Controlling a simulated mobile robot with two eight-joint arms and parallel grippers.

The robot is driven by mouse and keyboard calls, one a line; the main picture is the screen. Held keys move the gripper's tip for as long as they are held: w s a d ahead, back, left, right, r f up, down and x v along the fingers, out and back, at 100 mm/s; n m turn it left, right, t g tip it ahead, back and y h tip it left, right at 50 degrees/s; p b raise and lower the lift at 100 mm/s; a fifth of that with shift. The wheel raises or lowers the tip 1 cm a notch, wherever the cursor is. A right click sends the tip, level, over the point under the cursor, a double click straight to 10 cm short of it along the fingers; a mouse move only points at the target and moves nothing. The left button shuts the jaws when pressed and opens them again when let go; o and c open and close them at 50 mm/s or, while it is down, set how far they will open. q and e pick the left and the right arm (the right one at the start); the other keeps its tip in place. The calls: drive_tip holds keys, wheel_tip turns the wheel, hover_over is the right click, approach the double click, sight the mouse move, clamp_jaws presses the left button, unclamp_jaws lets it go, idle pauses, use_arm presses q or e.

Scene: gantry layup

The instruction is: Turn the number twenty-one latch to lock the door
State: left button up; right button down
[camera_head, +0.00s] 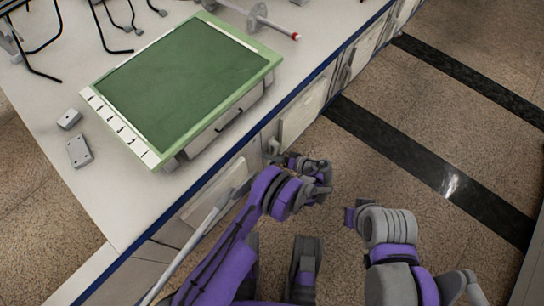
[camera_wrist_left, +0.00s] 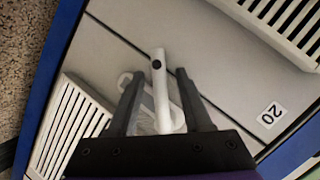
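A pale latch handle (camera_wrist_left: 160,85) with a dark round spot near its upper end shows in the left wrist view. It lies by the dark seam between grey door panels (camera_wrist_left: 125,42), with a pale rounded plate behind it. My left gripper (camera_wrist_left: 158,82) is open, with one finger on each side of the handle and gaps visible. In the head view, my left gripper (camera_head: 283,160) is at the cabinet front below the counter, and the latch is hard to make out. A label reading 20 (camera_wrist_left: 271,115) is on the panel at right; no 21 is readable. My right gripper does not show clearly.
A white counter (camera_head: 70,215) with a blue edge runs above the cabinets. It carries a green board (camera_head: 185,80), small grey blocks (camera_head: 79,151) and a rod with discs (camera_head: 258,17). Slatted vents (camera_wrist_left: 70,125) flank the latch. The speckled floor (camera_head: 400,120) at right is clear.

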use_arm(q)
drive_tip(key=p+v, duration=0.2)
drive_tip(key=v, duration=0.8)
drive_tip(key=shift+s+d, duration=0.2)
drive_tip(key=shift+d, duration=0.1)
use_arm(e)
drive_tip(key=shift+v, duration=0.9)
use_arm(q)
drive_tip(key=shift+r, duration=0.1)
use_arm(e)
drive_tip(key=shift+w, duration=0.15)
